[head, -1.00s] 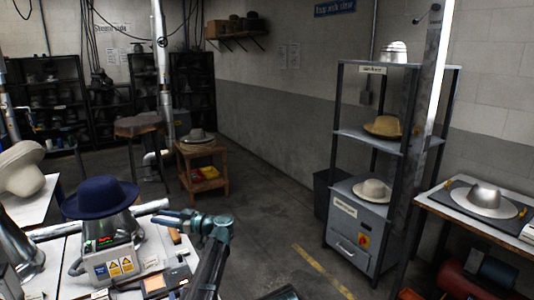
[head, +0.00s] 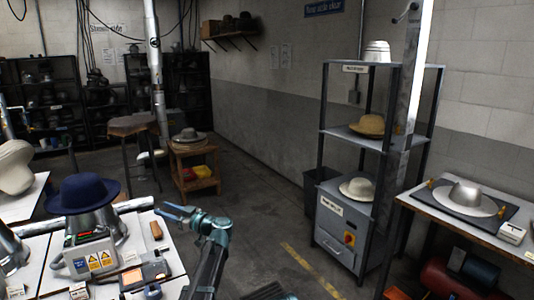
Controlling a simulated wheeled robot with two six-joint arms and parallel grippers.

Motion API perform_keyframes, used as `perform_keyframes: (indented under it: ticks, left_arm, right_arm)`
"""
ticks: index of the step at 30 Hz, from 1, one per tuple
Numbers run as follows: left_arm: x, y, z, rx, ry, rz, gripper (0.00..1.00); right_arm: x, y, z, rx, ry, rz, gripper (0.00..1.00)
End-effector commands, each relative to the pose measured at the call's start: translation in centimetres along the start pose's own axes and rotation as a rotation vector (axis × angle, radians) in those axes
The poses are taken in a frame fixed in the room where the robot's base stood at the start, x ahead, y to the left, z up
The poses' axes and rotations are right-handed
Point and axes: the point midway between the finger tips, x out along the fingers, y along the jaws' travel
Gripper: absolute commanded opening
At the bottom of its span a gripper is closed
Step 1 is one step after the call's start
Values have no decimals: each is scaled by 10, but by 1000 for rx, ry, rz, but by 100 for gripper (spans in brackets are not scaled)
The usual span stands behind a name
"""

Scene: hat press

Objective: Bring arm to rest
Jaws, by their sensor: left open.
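My left gripper (head: 172,215) is open and empty at the end of my left arm (head: 208,260). It points left, over the right edge of the white work table (head: 140,225). The navy hat (head: 83,193) sits on the metal press (head: 95,225) to the left of the gripper, apart from it. My right gripper is not in view.
A control box (head: 96,260) with warning labels and a brown-handled tool (head: 156,230) are on the table. A metal shelf (head: 345,135) with hats stands right of centre. A side table (head: 460,220) holds a metal hat form. The floor between is open.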

Motion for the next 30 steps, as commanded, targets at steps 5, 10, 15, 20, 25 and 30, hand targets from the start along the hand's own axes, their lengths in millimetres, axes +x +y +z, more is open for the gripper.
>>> perform_keyframes:
  ticks: [5, 10, 15, 20, 25, 30]
  left_arm:
    - [-5, 15, -12, -41, 49, 132, 44]
    - [-19, 39, -26, -85, 97, 322, 44]
    - [-53, 68, -36, -114, 118, 608, 44]
    - [-113, 92, -24, -84, 48, 957, 44]
    - [-182, 88, 20, 34, -148, 1260, 44]
    - [-239, 46, 83, 228, -448, 1433, 44]
  right_arm:
    - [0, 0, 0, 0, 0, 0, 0]
    - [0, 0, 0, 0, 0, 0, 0]
    - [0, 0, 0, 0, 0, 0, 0]
    - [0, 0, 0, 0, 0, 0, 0]
    - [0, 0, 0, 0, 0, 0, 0]
    - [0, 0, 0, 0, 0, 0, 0]
